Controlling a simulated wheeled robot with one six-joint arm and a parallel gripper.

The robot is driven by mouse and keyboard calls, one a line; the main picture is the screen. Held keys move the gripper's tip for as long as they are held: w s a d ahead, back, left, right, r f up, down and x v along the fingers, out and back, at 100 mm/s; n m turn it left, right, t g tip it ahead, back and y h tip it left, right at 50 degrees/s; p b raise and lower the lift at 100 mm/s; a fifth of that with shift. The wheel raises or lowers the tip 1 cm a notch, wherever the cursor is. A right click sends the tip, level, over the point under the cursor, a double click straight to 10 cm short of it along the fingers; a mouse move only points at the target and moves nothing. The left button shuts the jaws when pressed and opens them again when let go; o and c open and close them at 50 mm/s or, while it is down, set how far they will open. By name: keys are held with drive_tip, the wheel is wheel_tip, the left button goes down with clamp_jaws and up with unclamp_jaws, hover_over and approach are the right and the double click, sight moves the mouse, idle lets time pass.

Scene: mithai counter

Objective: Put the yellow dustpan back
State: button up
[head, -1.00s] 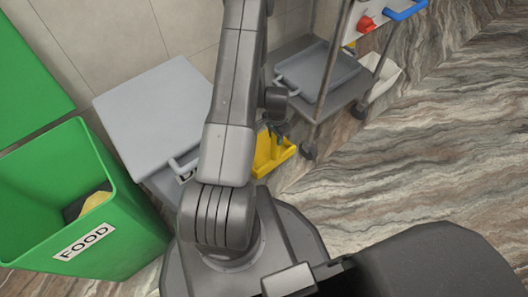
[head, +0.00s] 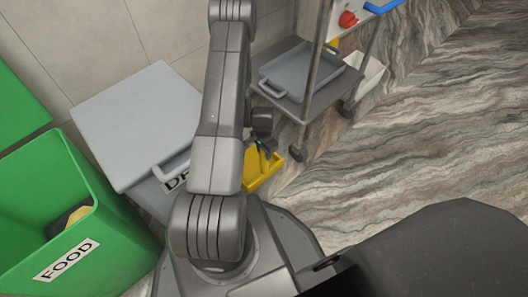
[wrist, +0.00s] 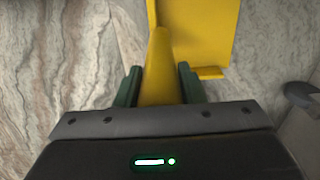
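The yellow dustpan (head: 262,172) is low by the floor, between the grey bin and the trolley. In the wrist view its broad pan (wrist: 200,30) is at the top, and its tapered handle (wrist: 160,75) points down toward my palm. My gripper (wrist: 160,86) has its two dark green fingers one on each side of the handle, close against it; it looks shut on the handle, though thin gaps show near the tips. In the head view my gripper (head: 264,152) is at the dustpan, partly hidden by my arm. I cannot tell whether the dustpan touches the floor.
A grey lidded bin (head: 130,115) with a partly hidden label stands left of my arm. An open green bin (head: 110,235) marked FOOD is further left. A trolley (head: 325,95) with a grey tray (head: 302,72) stands behind the dustpan. Marble-patterned floor (head: 420,130) is clear to the right.

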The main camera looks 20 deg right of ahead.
drive_tip(key=o, duration=0.4)
drive_tip(key=shift+c, duration=0.2)
drive_tip(key=shift+r, duration=0.1)
wheel_tip(320, 180, up, 12)
drive_tip(key=p, duration=0.4)
